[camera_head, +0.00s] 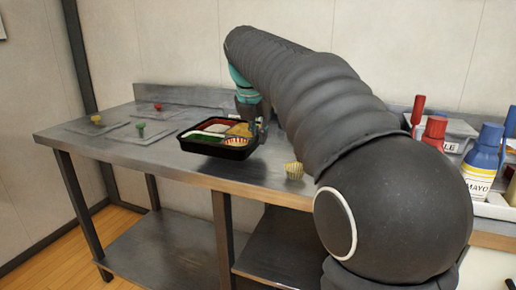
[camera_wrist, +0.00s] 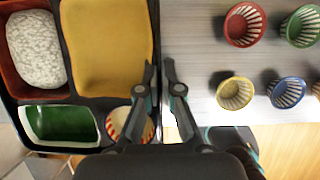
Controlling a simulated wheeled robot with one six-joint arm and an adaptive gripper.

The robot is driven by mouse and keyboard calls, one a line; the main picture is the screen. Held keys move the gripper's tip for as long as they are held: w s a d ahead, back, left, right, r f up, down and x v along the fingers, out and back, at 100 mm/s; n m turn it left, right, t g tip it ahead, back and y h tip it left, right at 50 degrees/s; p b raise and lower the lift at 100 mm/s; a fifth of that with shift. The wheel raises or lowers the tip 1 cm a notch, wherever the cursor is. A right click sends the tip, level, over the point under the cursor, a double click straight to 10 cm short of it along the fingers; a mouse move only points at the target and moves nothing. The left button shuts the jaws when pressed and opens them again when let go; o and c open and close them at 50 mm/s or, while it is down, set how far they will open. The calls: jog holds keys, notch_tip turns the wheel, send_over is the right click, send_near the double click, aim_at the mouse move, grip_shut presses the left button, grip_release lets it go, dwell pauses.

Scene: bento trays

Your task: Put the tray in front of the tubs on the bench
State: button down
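The black tray (camera_head: 236,155) has compartments with white, yellow, green and red contents and a striped cup. It is at the bench's front part in the head view; I cannot tell whether it touches the top. The tray (camera_wrist: 158,30) fills the left of the wrist view. My gripper (camera_wrist: 160,68) has its fingers close together on either side of the tray's wall, shut on it; in the head view my gripper (camera_head: 260,128) is at the tray's right side, partly hidden. Striped tubs stand apart to the right in the wrist view: red (camera_wrist: 244,24), green (camera_wrist: 302,26), yellow (camera_wrist: 235,93), blue (camera_wrist: 287,92).
The metal bench (camera_head: 165,160) has flat plates with yellow (camera_head: 96,119), green (camera_head: 140,126) and red (camera_head: 158,106) knobs at left. A pale striped tub (camera_head: 293,171) stands near the front edge. Bottles (camera_head: 483,155) and a white container (camera_head: 455,133) stand at right. My arm hides the middle.

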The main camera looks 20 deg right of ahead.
aim_at(259, 146)
jog(key=shift+f+b, duration=0.3)
jog(key=shift+f, duration=1.45)
jog(key=shift+f, duration=0.15)
jog(key=c, duration=1.3)
grip_release()
jog(key=shift+s+a+r, duration=0.1)
jog(key=shift+r, duration=0.45)
jog(key=p+v, duration=0.2)
jog(key=v, duration=0.9)
jog(key=shift+r, duration=0.1)
